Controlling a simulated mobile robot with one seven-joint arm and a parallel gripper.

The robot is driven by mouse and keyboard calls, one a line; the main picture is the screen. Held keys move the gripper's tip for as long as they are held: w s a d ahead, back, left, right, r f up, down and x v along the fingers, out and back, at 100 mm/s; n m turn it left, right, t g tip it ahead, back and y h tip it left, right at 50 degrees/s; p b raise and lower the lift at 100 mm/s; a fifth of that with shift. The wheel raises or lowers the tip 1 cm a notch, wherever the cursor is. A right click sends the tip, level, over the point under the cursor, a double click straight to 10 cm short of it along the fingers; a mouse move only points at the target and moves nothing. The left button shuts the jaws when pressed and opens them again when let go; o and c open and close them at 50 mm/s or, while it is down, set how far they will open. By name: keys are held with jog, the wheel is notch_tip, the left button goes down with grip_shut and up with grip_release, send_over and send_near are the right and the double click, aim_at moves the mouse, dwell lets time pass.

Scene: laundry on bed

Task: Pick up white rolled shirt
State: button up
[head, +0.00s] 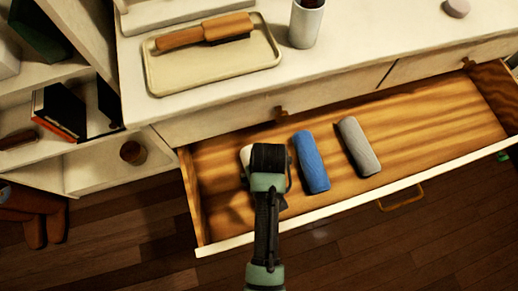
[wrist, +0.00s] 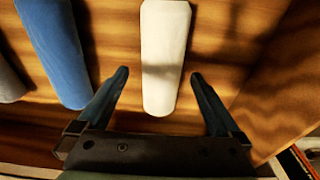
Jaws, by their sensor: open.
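The white rolled shirt (wrist: 165,50) lies on the wooden drawer floor in the wrist view, its near end between my open fingers and apart from both. In the head view only a small part of the white rolled shirt (head: 245,158) shows; my arm hides the rest. My gripper (wrist: 158,75) is open and empty, with one finger on each side of the roll. In the head view my arm reaches into the drawer over the white roll, and the fingertips are hidden.
A blue roll (head: 310,161) and a grey roll (head: 358,146) lie to the right in the open drawer (head: 440,118) in the head view. The drawer's left wall (head: 190,195) is close to my gripper.

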jog(key=f, duration=0.2)
jog(key=w+f+b, duration=0.1)
jog(key=f, duration=0.1)
jog(key=a+f+b, duration=0.1)
jog(key=f, duration=0.1)
jog(key=shift+w+f, duration=0.1)
jog(key=shift+w, duration=0.2)
jog(key=shift+c, duration=0.2)
jog(key=c, duration=1.3)
jog(key=shift+c, duration=0.2)
